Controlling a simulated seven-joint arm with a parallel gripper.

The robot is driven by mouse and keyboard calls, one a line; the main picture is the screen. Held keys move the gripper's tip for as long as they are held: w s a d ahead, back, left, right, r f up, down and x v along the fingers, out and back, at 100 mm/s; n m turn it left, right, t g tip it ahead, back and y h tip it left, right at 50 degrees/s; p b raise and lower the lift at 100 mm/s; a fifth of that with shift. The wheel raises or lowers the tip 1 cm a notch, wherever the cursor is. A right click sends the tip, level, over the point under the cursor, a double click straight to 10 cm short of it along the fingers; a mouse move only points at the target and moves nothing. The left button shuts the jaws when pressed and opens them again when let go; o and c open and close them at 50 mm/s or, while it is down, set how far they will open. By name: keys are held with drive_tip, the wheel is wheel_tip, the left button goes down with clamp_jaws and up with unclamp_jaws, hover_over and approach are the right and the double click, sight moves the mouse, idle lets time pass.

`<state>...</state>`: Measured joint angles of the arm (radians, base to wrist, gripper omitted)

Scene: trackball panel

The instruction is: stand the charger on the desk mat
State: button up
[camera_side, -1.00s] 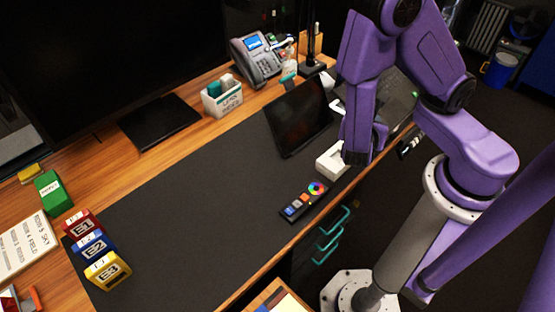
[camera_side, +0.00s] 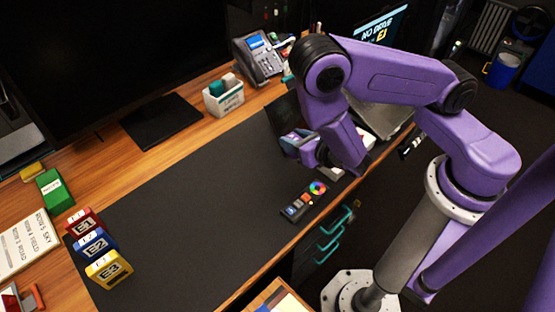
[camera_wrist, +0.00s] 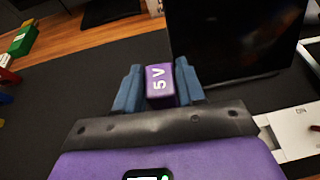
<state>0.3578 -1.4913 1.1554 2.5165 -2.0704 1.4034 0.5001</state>
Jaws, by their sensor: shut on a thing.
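My gripper (camera_wrist: 160,88) is shut on a small purple block marked "5 V", which I take as the charger (camera_wrist: 160,82); it sits between the two blue fingers in the wrist view. In the side view my gripper (camera_side: 292,143) hangs above the right part of the dark desk mat (camera_side: 190,195), in front of the black tablet. The mat also shows in the wrist view (camera_wrist: 60,95). In the side view the charger is hard to separate from the fingers. The gap between charger and mat cannot be judged exactly.
A black tilted screen (camera_wrist: 235,35) stands just beyond the gripper. A control strip with a colour wheel (camera_side: 303,202) lies near the mat's front edge. A white box (camera_wrist: 295,130) is at the right. Several coloured blocks (camera_side: 95,245) stand at the left. The mat's middle is clear.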

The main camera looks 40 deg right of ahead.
drive_tip(key=shift+a+f+n+y, duration=0.4)
drive_tip(key=shift+a+f+y, duration=0.2)
drive_tip(key=shift+f, duration=3.85)
drive_tip(key=shift+f, duration=0.1)
drive_tip(key=o, duration=1.1)
drive_tip(key=shift+f, duration=0.1)
drive_tip(key=shift+c, duration=0.2)
drive_tip(key=shift+s+a+r, duration=0.1)
drive_tip(key=shift+s+r, duration=0.2)
drive_tip(key=v, duration=0.5)
drive_tip(key=shift+s, duration=0.3)
drive_tip(key=shift+s+r, duration=0.35)
drive_tip(key=shift+s, duration=0.25)
